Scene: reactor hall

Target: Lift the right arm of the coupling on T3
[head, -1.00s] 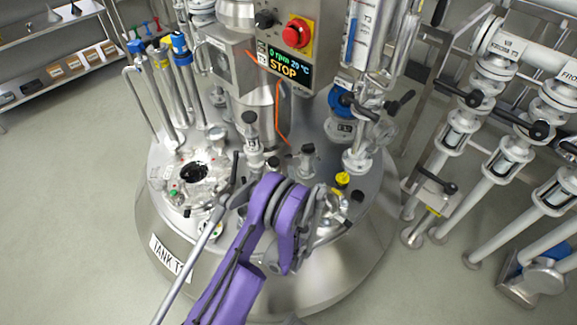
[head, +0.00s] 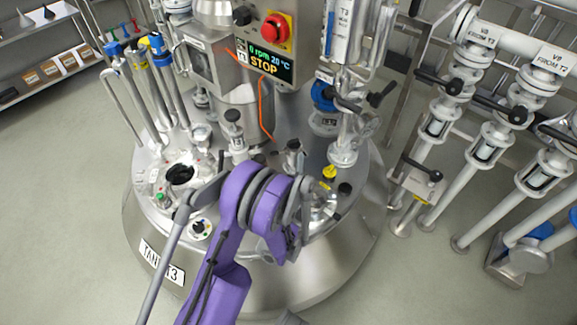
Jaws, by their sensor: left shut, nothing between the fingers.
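Tank T3 (head: 255,295) is the steel vessel in the middle, with its nameplate (head: 161,262) at the front left. Its lid (head: 215,190) carries several fittings. A small metal fitting (head: 326,203) on the front right of the lid may be the coupling; it is partly hidden behind my purple arm, so its arms cannot be told apart. My left gripper (head: 310,214) is beside this fitting, shut and empty, largely hidden by my wrist. Whether it touches the fitting cannot be told. My right gripper is out of view.
A control box with a red stop knob (head: 277,27) and a display reading STOP (head: 265,64) stands above the lid. An open port (head: 180,174) is at the lid's left. Pipes with black-handled valves (head: 490,140) crowd the right. The floor (head: 60,200) at left is clear.

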